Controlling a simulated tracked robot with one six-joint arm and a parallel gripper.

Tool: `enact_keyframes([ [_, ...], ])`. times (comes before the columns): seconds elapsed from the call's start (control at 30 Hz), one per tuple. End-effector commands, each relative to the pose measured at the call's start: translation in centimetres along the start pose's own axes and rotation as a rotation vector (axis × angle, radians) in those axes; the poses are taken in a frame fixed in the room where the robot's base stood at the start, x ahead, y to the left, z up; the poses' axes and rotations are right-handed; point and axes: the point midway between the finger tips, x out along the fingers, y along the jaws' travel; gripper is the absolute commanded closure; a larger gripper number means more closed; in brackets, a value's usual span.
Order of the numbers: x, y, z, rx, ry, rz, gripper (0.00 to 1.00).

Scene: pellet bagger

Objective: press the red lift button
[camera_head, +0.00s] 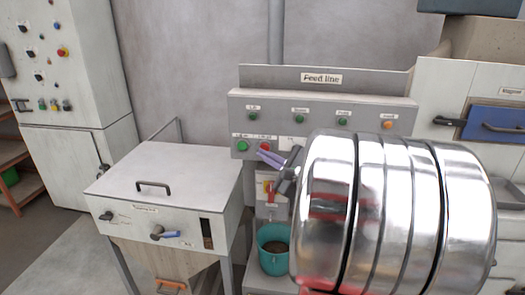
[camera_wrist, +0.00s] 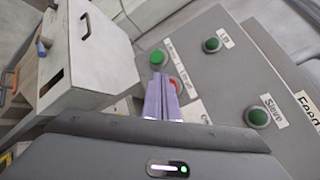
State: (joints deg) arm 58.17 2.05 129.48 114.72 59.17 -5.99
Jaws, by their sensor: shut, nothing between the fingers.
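The red button (camera_head: 266,147) is on the lower left of the grey Feed line panel, beside a green button (camera_head: 242,146). In the wrist view the red button (camera_wrist: 175,84) is partly hidden behind my fingers, and the green button (camera_wrist: 158,59) lies above the fingertips. My gripper (camera_head: 264,154) has lilac fingers shut together and empty. Its tips are just below the red button in the head view and overlap its left side in the wrist view (camera_wrist: 157,76). I cannot tell whether they touch it.
The panel's upper row holds several lamps, including a green one labelled Lift (camera_head: 253,117). My silver arm hides the panel's lower right. A teal bucket (camera_head: 273,258) stands below. A white lidded hopper (camera_head: 165,180) is at left, and a blue-fronted unit (camera_head: 495,124) at right.

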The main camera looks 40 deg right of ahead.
Motion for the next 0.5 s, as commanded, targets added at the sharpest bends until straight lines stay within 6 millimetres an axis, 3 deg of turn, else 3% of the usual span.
enact_keyframes([
  [0.5, -1.9, 1.4, 1.5, -0.001, -0.001, 0.000, 1.00],
])
